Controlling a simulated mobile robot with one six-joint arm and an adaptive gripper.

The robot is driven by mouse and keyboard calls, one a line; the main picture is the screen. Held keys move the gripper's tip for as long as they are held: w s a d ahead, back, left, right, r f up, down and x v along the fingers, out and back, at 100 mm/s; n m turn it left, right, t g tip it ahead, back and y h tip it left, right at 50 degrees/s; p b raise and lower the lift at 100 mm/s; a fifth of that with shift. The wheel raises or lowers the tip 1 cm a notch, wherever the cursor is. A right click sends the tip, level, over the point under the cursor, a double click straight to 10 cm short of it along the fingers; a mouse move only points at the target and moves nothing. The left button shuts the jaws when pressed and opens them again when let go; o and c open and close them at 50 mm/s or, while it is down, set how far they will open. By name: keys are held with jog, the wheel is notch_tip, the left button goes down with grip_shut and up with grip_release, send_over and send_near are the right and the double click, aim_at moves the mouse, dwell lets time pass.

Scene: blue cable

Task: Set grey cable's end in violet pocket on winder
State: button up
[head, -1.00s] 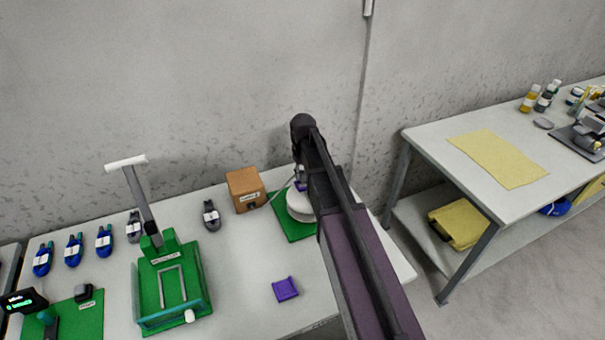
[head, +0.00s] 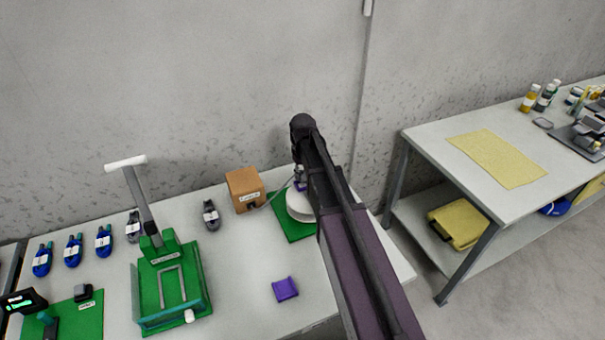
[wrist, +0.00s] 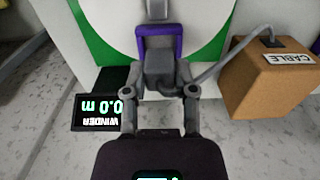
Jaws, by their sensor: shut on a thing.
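The winder (wrist: 110,22) is a white drum on a green base in the wrist view; in the head view the white drum (head: 298,208) is partly hidden by my arm. Its violet pocket (wrist: 141,47) is a U-shaped frame, open toward my gripper. My gripper (wrist: 160,80) is shut on the grey cable's end, right at the mouth of the pocket. The grey cable (wrist: 226,58) runs from the fingers to the cable box. Whether the end is inside the pocket or only against its mouth, I cannot tell.
The brown cable box (head: 244,189) stands left of the winder, on the right in the wrist view (wrist: 270,85). The winder display (wrist: 98,110) reads 0.0 m. A loose violet piece (head: 285,289) lies on the table's front, and a green fixture (head: 172,285) stands left.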

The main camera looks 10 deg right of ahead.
jog(key=shift+f+b, duration=1.4)
dwell(1.5)
jog(key=o, duration=1)
jog(key=shift+c, duration=0.2)
jog(key=shift+r, duration=0.1)
jog(key=shift+r+p, duration=3.95)
jog(key=shift+p, duration=0.1)
jog(key=s+m, duration=0.2)
jog(key=s, duration=1.8)
jog(key=shift+s, duration=0.1)
